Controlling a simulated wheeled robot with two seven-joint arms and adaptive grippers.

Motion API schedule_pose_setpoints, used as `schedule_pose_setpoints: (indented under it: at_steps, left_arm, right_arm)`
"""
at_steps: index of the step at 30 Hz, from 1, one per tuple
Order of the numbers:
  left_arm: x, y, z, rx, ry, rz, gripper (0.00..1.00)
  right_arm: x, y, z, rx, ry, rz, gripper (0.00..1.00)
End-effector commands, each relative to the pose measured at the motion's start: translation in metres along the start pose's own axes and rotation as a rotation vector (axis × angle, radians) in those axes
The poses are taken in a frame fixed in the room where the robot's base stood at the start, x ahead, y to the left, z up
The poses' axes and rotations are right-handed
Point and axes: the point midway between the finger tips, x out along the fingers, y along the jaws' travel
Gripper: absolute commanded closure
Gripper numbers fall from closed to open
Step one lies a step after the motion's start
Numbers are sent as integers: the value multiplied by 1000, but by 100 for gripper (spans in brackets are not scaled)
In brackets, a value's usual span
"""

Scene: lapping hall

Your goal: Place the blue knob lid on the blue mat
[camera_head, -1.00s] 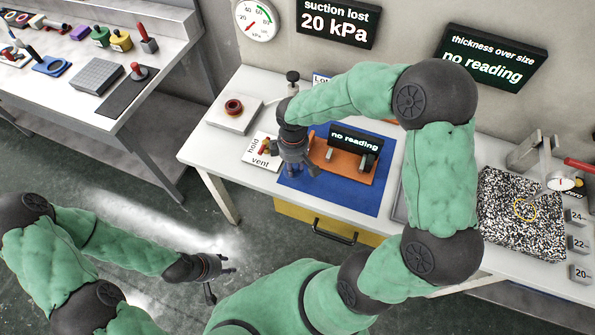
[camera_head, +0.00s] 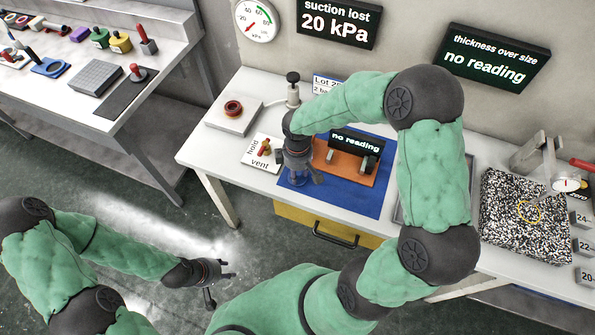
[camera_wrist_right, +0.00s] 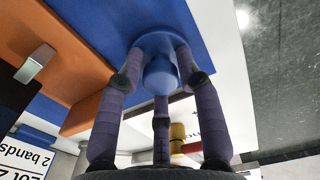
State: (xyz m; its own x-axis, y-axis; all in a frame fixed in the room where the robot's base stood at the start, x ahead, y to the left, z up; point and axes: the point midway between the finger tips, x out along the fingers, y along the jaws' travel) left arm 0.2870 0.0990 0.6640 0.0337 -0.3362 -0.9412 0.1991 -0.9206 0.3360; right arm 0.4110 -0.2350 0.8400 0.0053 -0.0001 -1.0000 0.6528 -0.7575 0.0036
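The blue knob lid (camera_wrist_right: 158,70) shows in the right wrist view, its knob towards my palm, against the blue mat (camera_wrist_right: 92,20). My right gripper (camera_wrist_right: 160,82) has its three fingers closed in around the knob. In the head view my right gripper (camera_head: 301,178) points down over the front left part of the blue mat (camera_head: 351,198) and hides the lid. I cannot tell whether the lid touches the mat or is just above it. My left gripper (camera_head: 218,272) is low at the left, away from the table; its fingers look apart and empty.
An orange fixture (camera_head: 345,164) with a "no reading" display stands on the mat, right of my right gripper. A hold/vent card with a small valve (camera_head: 264,148) lies left of it. A white block with a red ring (camera_head: 233,108) is behind left. The mat's front strip is clear.

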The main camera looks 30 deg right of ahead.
Motion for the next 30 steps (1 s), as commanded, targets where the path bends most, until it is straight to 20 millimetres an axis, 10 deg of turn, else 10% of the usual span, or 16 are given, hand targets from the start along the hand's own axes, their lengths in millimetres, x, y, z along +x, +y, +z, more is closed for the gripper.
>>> schedule_pose_setpoints:
  at_steps: [14,30]
  left_arm:
    - [-4,2,0,0,0,0,60]
    - [-33,12,1,0,0,0,60]
  right_arm:
    - [-7,0,0,0,-1,-1,47]
    - [-104,0,0,0,1,0,47]
